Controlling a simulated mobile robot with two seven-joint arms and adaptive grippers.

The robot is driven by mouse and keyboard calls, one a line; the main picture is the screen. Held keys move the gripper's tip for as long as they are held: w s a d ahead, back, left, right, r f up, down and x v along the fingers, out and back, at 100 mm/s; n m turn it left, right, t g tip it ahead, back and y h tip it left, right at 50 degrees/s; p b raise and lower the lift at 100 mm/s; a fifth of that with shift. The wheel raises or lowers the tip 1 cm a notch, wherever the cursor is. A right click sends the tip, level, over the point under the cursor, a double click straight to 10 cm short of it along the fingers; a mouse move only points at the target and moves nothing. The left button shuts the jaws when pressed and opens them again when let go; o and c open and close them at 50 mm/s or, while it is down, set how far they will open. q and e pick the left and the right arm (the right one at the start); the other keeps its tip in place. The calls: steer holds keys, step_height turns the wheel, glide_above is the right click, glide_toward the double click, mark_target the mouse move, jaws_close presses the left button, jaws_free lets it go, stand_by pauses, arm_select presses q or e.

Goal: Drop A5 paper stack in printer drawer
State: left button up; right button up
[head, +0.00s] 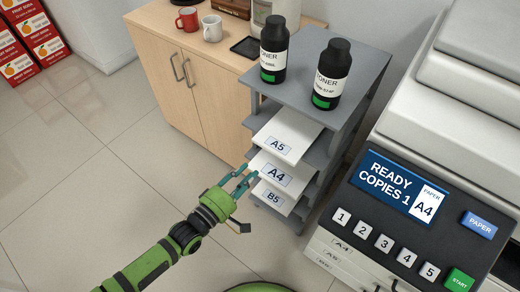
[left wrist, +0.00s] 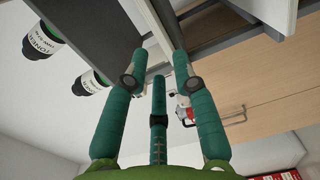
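The A5 paper stack (head: 287,137) lies on the upper tier of a grey shelf rack, its labelled front edge sticking out. The A4 stack (head: 279,173) and the B5 stack (head: 275,197) lie on the tiers below. My left gripper (head: 247,182) is empty, its teal fingers spread just left of the A4 stack's front, below the A5 stack. The left wrist view also shows the fingers apart (left wrist: 159,62). The printer (head: 400,190) stands at the right; its display reads "READY COPIES 1", paper A4. Its small drawer labels (head: 331,254) show at the lower edge. My right gripper is not in view.
Two black toner bottles (head: 273,50) (head: 331,74) stand on top of the rack (head: 300,98). A wooden cabinet (head: 190,85) with a red mug (head: 188,19) and a white mug (head: 212,28) stands behind. Red juice boxes (head: 30,40) are at far left. The floor in front is clear.

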mark_target(271, 151)
arm_select(q)
steer(key=b+x, duration=0.1)
steer(key=x, duration=0.2)
steer(key=b+x, duration=0.1)
steer(key=x, duration=0.1)
steer(key=b+x, duration=0.2)
steer(key=x, duration=0.1)
steer(key=shift+d+r, duration=0.4)
steer(key=shift+d, duration=0.05)
steer(key=shift+w+d, duration=0.35)
steer(key=shift+w, duration=0.15)
